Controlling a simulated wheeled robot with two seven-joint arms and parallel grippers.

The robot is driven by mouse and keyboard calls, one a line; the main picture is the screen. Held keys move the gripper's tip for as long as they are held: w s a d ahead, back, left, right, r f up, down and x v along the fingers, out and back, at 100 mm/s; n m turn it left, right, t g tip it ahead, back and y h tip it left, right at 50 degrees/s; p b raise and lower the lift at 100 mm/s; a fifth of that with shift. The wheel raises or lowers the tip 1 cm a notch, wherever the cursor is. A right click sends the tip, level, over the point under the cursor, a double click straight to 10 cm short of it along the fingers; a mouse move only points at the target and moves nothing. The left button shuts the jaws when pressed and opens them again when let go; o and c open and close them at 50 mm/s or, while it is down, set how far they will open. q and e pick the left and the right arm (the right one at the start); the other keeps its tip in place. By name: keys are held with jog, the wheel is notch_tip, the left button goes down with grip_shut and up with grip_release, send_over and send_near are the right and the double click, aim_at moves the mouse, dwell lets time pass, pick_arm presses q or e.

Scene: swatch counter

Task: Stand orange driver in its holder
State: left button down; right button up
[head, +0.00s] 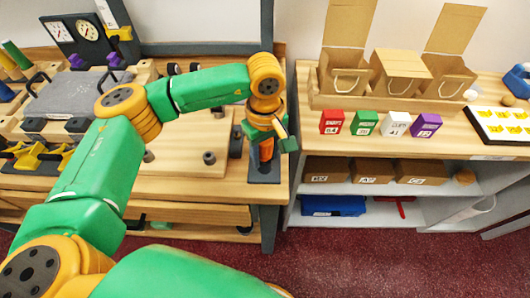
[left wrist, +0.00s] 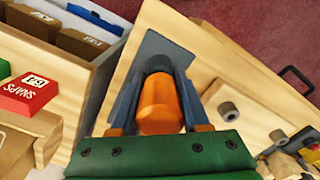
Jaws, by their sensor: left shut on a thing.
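The orange driver (head: 266,150) is upright or nearly so at the right end of the wooden bench. Its thick orange handle (left wrist: 160,105) fills the space between my left fingers in the left wrist view. My left gripper (head: 266,136) is shut on it from above. The holder is a dark grey base plate (head: 264,177) with a dark upright part around the driver's lower end; its plate also shows in the left wrist view (left wrist: 183,46). I cannot tell how deep the driver's lower end sits, because the handle and fingers hide it. My right gripper is not in view.
A wooden board (head: 205,150) with dark knobs lies left of the holder. Across a narrow gap to the right, a shelf counter carries small coloured boxes (head: 365,122) and paper bags (head: 400,70). The bench's right edge is close to the holder.

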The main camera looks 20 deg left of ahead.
pick_arm(q)
jog(key=shift+b, duration=0.3)
grip_release()
jog(key=shift+r+p, duration=2.1)
jog(key=shift+r, duration=1.05)
jog(key=shift+f, duration=0.1)
